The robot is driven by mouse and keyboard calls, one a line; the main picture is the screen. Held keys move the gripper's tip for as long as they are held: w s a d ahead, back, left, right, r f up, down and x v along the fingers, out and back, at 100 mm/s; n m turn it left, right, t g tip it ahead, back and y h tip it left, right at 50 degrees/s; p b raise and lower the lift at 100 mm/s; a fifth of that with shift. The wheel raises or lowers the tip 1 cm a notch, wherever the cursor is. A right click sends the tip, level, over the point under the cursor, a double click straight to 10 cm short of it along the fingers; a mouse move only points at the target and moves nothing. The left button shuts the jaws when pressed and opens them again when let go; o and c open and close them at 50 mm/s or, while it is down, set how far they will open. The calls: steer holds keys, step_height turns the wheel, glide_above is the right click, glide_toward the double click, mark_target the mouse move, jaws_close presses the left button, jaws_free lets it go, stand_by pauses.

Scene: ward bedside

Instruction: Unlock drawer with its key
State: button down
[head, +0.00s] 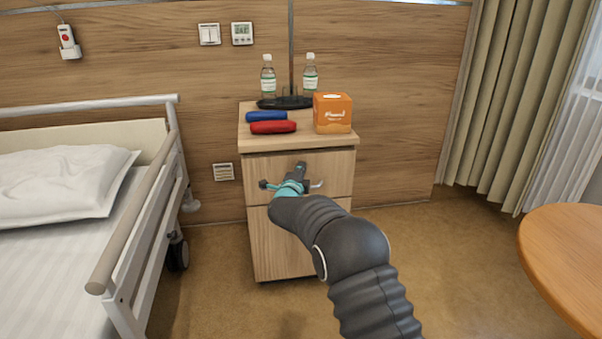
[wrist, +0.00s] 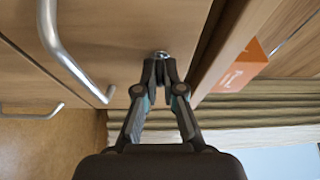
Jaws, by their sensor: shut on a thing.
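The wooden bedside cabinet's top drawer (head: 335,165) is closed; it also shows in the wrist view (wrist: 115,45) with its metal bar handle (wrist: 70,60). My gripper (wrist: 160,70) is at the drawer front, beside the handle and just under the cabinet top. Its fingertips are nearly together, shut on the key, which they mostly hide. A small round metal lock (wrist: 161,54) shows right at the fingertips. How far the key is in, or whether it is turned, cannot be seen. In the head view my gripper (head: 299,172) covers part of the drawer front.
On the cabinet top (head: 340,140) are an orange box (head: 332,114), a red case (head: 273,127), a blue case (head: 266,116), a dark tray (head: 284,103) and two bottles. A railed bed (head: 140,210) stands left, a round table (head: 565,250) right. Floor between is clear.

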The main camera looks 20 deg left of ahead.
steer(key=n+b, duration=0.2)
steer(key=f+n+t+y+b, duration=0.1)
steer(key=b, duration=0.2)
steer(key=shift+n+b, duration=0.3)
steer(key=shift+n, duration=0.1)
steer(key=n+b, duration=0.2)
steer(key=n+t+y+b, duration=0.1)
steer(key=n+b, duration=0.1)
steer(key=n, duration=0.1)
steer(key=shift+w+d+r+n+y, duration=0.1)
steer(key=shift+n+y, duration=0.2)
steer(key=n+y, duration=0.1)
steer(key=n, duration=0.2)
steer(key=n+y+b, duration=0.1)
steer(key=n+y, duration=0.1)
steer(key=n, duration=0.1)
steer(key=shift+r, duration=0.1)
steer(key=shift+d+n+g+y, duration=0.15)
steer(key=shift+n+y, duration=0.65)
steer(key=shift+n, duration=0.8)
steer(key=shift+a+n+g+y, duration=0.1)
steer(key=shift+n+g+y, duration=0.15)
steer(key=shift+n+y, duration=0.95)
steer(key=shift+n+h, duration=0.3)
steer(key=shift+n, duration=0.3)
steer(key=c, duration=1.3)
jaws_free()
steer(key=shift+d, duration=0.1)
